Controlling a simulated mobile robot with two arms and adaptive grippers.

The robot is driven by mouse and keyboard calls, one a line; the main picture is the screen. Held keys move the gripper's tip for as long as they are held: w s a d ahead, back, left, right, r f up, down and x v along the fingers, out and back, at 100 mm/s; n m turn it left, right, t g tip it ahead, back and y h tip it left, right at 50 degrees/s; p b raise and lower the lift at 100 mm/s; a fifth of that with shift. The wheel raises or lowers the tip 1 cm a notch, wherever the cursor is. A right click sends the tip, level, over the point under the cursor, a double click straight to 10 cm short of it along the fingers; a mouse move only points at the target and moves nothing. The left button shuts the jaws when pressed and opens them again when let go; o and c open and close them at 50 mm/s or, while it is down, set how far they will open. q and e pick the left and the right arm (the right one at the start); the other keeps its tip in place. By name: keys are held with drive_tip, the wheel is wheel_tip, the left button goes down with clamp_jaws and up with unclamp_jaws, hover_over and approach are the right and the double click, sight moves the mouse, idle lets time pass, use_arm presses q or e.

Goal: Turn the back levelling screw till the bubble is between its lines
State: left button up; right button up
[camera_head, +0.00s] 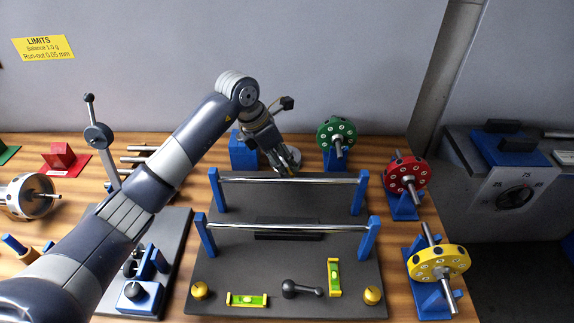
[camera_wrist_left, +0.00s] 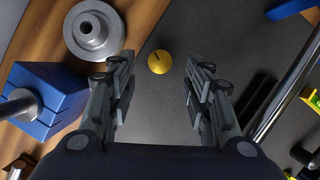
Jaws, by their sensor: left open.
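The back levelling screw, a yellow round knob with a dark mark (camera_wrist_left: 158,62), shows in the left wrist view on the dark base plate (camera_head: 340,247). My left gripper (camera_head: 287,163) is open at the plate's back edge and hides the screw in the head view. In the left wrist view its fingers (camera_wrist_left: 160,88) stand apart on either side of the line to the knob, empty. Two yellow-green levels sit at the plate's front, one crosswise (camera_head: 247,300) and one lengthwise (camera_head: 334,278). Their bubbles are too small to place exactly against the lines.
Two steel rails (camera_head: 290,181) on blue posts cross the plate, close to my left gripper. Two front yellow knobs (camera_head: 200,291) (camera_head: 372,295) and a dark lever (camera_head: 300,289) are at the front. Green (camera_head: 337,131), red (camera_head: 406,175) and yellow (camera_head: 438,262) rotors stand around the plate.

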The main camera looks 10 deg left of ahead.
sight(289, 171)
use_arm(q)
drive_tip(key=shift+p+x, duration=0.35)
drive_tip(key=shift+x, duration=1.75)
drive_tip(key=c, duration=1.1)
